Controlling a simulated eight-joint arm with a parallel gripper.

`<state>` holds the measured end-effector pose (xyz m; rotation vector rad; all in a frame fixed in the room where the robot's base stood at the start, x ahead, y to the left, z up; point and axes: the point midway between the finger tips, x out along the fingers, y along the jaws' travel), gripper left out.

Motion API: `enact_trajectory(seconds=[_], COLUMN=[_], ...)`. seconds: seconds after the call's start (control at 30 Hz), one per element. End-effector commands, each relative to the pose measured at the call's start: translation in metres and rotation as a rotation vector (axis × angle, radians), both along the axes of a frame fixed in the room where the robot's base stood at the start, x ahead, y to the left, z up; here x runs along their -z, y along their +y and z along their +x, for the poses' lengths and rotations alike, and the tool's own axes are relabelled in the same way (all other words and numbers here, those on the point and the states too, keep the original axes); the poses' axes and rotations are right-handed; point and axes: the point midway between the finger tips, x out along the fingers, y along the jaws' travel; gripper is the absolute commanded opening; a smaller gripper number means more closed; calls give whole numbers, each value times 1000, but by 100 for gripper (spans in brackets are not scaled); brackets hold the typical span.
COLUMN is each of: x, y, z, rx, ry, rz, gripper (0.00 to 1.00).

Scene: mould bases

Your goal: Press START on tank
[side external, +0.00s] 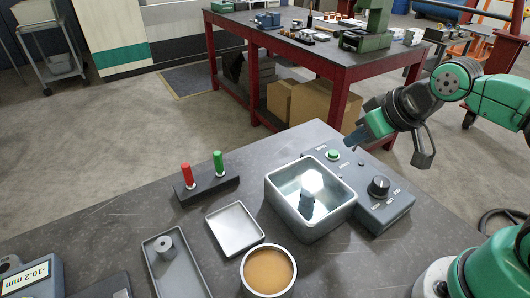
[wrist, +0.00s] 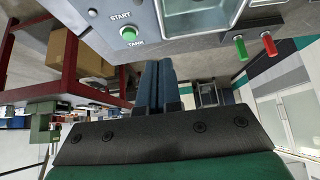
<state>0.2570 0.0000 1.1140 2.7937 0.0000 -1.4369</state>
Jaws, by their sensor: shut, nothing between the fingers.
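The START button (side external: 333,154) is a round green button on the grey control box (side external: 370,206), behind the tank. It also shows in the wrist view (wrist: 129,33), between the labels START and TANK. The tank (side external: 328,226) is a square metal basin with a shiny bottom, set against the control box. My gripper (side external: 354,143) is above the back end of the box, to the right of the START button and apart from it. Its blue fingers also show in the wrist view (wrist: 158,82), closed together and empty, beside the button.
A black dial (side external: 378,186) stands on the box's right end. A black stand holds a red peg (side external: 187,174) and a green peg (side external: 218,161). A shallow square tray (side external: 235,228), a round dish (side external: 268,270) and a long tray (side external: 176,275) lie in front.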

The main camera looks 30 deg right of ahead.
Motion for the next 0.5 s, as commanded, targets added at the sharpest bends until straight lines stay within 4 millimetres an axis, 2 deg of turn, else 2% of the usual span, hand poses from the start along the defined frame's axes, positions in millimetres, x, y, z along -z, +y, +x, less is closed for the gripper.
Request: enact_trajectory(seconds=[0.37, 0.5], x=[0, -2], y=[0, -3], z=[0, 6], rx=[0, 41], ry=[0, -9], rz=[0, 42], gripper=[0, 0])
